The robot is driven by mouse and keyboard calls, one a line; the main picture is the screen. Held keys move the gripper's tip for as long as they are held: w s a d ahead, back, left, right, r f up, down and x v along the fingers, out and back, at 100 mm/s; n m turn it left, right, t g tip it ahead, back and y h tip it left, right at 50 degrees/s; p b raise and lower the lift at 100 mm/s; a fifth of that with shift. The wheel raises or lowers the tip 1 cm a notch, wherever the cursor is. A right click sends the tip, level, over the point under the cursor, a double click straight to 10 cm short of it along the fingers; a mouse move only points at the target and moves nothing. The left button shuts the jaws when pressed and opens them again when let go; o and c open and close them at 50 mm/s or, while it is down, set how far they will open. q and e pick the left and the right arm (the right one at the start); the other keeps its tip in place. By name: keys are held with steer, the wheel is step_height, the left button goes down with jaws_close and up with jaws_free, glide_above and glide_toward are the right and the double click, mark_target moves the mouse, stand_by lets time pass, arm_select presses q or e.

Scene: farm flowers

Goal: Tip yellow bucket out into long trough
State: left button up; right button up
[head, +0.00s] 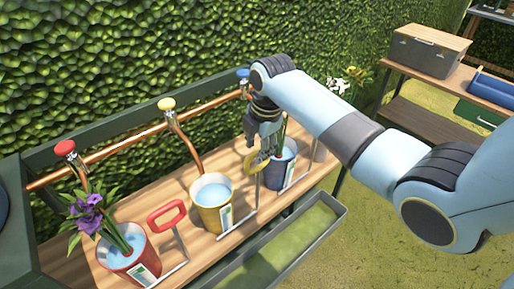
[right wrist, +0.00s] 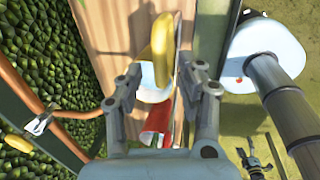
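The yellow bucket (head: 212,205), filled with pale blue water, stands upright on the wooden bench. Its yellow handle (head: 258,161) rises on a metal bar on the bucket's right side. The long trough (head: 290,243) is narrow, grey-rimmed and lies below the bench's front edge. My right gripper (head: 264,135) is just above the yellow handle. In the right wrist view the fingers of my right gripper (right wrist: 164,76) are spread, with the yellow handle (right wrist: 162,48) showing between and beyond them. I cannot tell whether they touch it.
A red bucket (head: 129,250) with purple flowers stands left on the bench, its red handle (head: 165,214) beside it. A blue bucket (head: 279,164) stands close to my right gripper. Copper pipes with taps (head: 166,104) run behind, before a hedge. A toolbox (head: 428,52) sits on another table.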

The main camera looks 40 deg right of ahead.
steer(key=shift+f, duration=0.5)
steer(key=shift+c, duration=0.5)
jaws_close()
